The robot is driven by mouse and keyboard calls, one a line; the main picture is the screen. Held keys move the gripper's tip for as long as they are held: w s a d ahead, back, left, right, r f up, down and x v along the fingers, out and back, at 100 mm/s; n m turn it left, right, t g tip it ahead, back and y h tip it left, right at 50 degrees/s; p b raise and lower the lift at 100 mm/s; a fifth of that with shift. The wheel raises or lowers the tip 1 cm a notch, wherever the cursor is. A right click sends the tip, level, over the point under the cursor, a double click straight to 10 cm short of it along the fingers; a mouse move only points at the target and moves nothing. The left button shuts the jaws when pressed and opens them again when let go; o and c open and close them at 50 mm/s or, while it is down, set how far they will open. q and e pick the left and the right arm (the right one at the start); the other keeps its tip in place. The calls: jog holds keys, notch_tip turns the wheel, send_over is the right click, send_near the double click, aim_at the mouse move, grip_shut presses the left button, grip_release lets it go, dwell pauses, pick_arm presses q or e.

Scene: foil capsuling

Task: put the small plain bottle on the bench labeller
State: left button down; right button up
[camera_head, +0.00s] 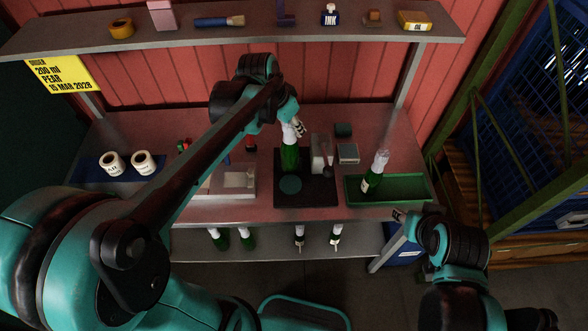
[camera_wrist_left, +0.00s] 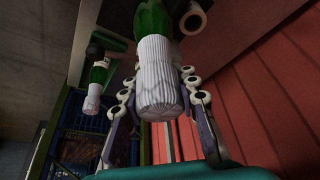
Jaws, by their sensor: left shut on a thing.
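My left gripper (camera_head: 294,128) is shut on the white-capped neck of a small green bottle (camera_head: 290,157), which shows no label. In the left wrist view its white pleated foil cap (camera_wrist_left: 160,85) sits between the fingers. The bottle is upright over the dark base of the bench labeller (camera_head: 320,195), just behind its round green pad (camera_head: 290,184). Whether its bottom touches the base cannot be told. My right gripper (camera_head: 399,215) is at the bench's front right edge, away from the bottle; its finger opening is unclear.
A labelled green bottle (camera_head: 374,172) stands in a green tray (camera_head: 410,187) right of the labeller. Two white rolls (camera_head: 142,162) lie on a blue mat at left. A light tray (camera_head: 233,180) is left of the labeller. Several bottles (camera_head: 247,238) are on the lower shelf.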

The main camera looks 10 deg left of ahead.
aim_at(293, 149)
pick_arm(q)
jog(key=f+b, duration=0.1)
jog(key=f, duration=0.4)
jog(key=shift+s+f, duration=0.15)
jog(key=shift+s, duration=0.05)
jog(key=shift+w+f, duration=0.15)
jog(key=shift+f, duration=0.5)
notch_tip(293, 149, down, 3)
jog(key=shift+b, duration=0.5)
jog(key=shift+f, duration=0.15)
jog(key=c, duration=1.1)
grip_release()
jog(key=shift+c, duration=0.2)
